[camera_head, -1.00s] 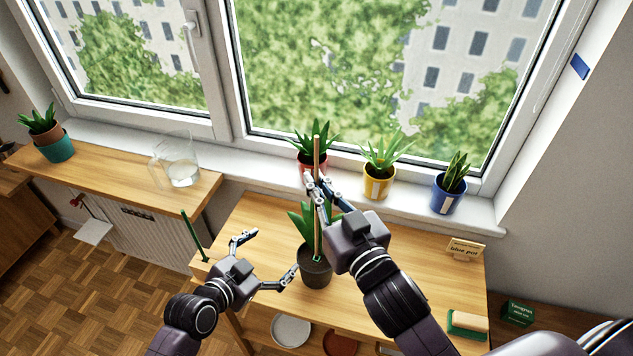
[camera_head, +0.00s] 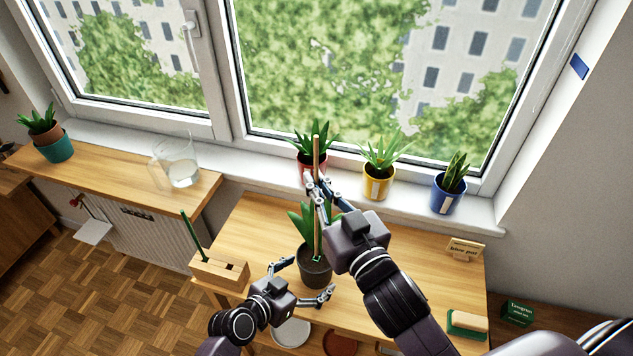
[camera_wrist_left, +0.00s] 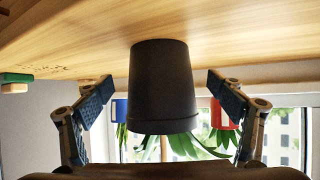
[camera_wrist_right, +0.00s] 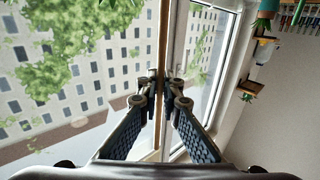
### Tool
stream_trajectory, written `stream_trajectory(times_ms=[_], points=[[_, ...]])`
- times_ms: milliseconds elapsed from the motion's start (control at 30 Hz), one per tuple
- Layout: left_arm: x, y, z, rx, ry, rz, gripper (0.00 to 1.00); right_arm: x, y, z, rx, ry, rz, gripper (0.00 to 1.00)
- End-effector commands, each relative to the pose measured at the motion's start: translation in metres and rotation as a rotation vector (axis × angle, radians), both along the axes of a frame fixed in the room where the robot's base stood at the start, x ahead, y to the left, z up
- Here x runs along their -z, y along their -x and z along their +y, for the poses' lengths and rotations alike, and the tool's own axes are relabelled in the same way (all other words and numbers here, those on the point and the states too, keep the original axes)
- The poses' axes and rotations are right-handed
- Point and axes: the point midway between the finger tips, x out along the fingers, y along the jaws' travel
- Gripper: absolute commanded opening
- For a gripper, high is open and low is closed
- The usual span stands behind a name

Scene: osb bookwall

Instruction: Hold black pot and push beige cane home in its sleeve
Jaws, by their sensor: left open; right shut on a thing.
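The black pot (camera_head: 316,272) with a green leafy plant (camera_head: 303,222) stands on the wooden table. In the left wrist view the black pot (camera_wrist_left: 163,88) appears upside down between the open fingers. My left gripper (camera_head: 304,281) is open at the pot's near side, one finger toward each side, with gaps visible in the wrist view (camera_wrist_left: 163,95). The beige cane (camera_head: 317,236) stands upright in a small green sleeve (camera_head: 316,259) at the pot. My right gripper (camera_head: 315,186) is shut on the cane's upper part; the cane also shows in the right wrist view (camera_wrist_right: 163,40).
A red pot (camera_head: 312,164), yellow pot (camera_head: 377,186) and blue pot (camera_head: 447,196) stand on the windowsill behind. A wooden block (camera_head: 220,271) with slots sits at the table's left edge. A sign (camera_head: 465,249) and a sponge (camera_head: 468,322) are at right. The table's right middle is clear.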

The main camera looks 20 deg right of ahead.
Motion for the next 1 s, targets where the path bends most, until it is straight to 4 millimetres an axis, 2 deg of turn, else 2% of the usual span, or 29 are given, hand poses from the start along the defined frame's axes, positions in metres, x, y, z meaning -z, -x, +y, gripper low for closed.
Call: stream_trajectory(times_ms=[200, 600, 900, 1000], points=[[0.009, -0.011, -0.015, 0.000, 0.000, -0.002, 0.87, 0.000, 0.000, 0.000, 0.000, 0.000, 0.000, 0.00], [0.012, -0.013, -0.018, 0.000, -0.001, -0.001, 0.87, 0.000, 0.000, 0.000, 0.000, 0.000, 0.000, 0.00], [0.012, -0.013, -0.018, 0.000, -0.001, -0.001, 0.55, 0.000, 0.000, 0.000, 0.000, 0.000, 0.000, 0.00], [0.012, -0.013, -0.018, 0.000, -0.001, -0.001, 0.52, 0.000, 0.000, 0.000, 0.000, 0.000, 0.000, 0.00]])
